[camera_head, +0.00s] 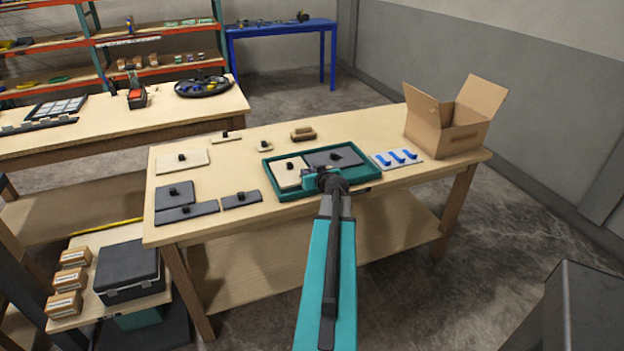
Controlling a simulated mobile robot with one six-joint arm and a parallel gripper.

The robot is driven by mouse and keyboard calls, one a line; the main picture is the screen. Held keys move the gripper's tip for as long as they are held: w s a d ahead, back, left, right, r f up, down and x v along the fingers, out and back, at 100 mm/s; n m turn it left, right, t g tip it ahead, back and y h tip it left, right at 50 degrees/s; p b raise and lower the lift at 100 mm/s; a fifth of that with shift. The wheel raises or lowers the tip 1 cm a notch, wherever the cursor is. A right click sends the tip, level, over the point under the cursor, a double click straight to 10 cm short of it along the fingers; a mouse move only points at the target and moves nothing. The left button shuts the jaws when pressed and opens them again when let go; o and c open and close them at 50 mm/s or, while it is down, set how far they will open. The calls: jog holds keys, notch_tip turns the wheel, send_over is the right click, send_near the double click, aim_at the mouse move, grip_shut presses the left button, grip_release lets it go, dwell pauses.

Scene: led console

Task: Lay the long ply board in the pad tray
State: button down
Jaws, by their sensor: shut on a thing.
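The pad tray (373,176) is a shallow teal tray on the workbench. A pale ply board (286,180) with a dark knob lies at its left side, and a dark grey board (350,156) with a knob lies at its back right. My gripper (312,178) is over the front middle of the tray. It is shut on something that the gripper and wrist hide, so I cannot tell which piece. A narrow ply board (216,140) with a knob lies on the bench behind and left of the tray. I cannot tell if it is the long one.
A wide ply board (200,158), a small ply piece (260,149) and several dark boards (206,209) lie left of the tray. A brown brush-like block (303,134) is behind it. A white card with blue pieces (380,160) and an open carton (455,135) are at right.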

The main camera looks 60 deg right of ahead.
jog(key=shift+d, duration=0.1)
jog(key=shift+s+d, duration=0.1)
jog(key=shift+d, duration=0.5)
jog(key=shift+f+b, duration=0.3)
jog(key=shift+f, duration=1.5)
jog(key=c, duration=1.6)
grip_release()
jog(key=shift+f, duration=0.15)
jog(key=shift+v, duration=6.1)
